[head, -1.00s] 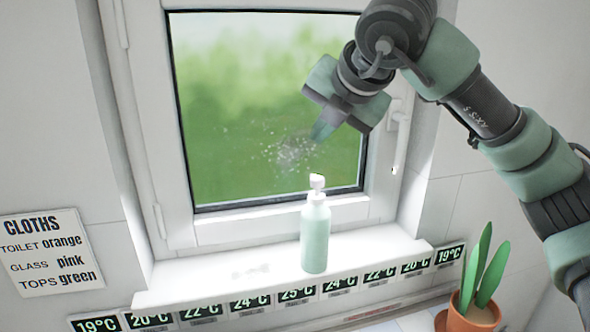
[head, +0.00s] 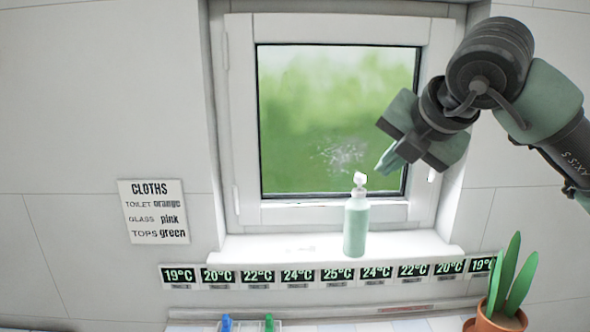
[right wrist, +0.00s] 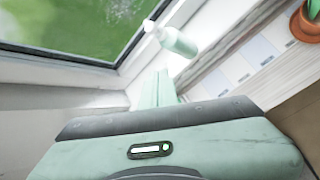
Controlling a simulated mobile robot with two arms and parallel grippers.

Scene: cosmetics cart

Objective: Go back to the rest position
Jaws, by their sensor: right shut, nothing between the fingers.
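My right gripper (head: 388,162) is shut and empty, in front of the lower right part of the window, above and to the right of the bottle. Its shut fingers (right wrist: 158,90) also show in the right wrist view. A pale green pump bottle (head: 356,228) with a white top stands upright on the window sill. It also shows in the right wrist view (right wrist: 176,40), apart from the fingers. The window (head: 310,120) has a whitish spotted patch (head: 342,154) on its glass. My left gripper is not in view.
A row of temperature labels (head: 297,275) runs along the sill's (head: 290,245) front. A potted plant (head: 500,318) stands at the lower right. A cloths sign (head: 153,212) hangs on the left wall. Blue and green-topped items (head: 227,322) show at the bottom edge. The left side is clear.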

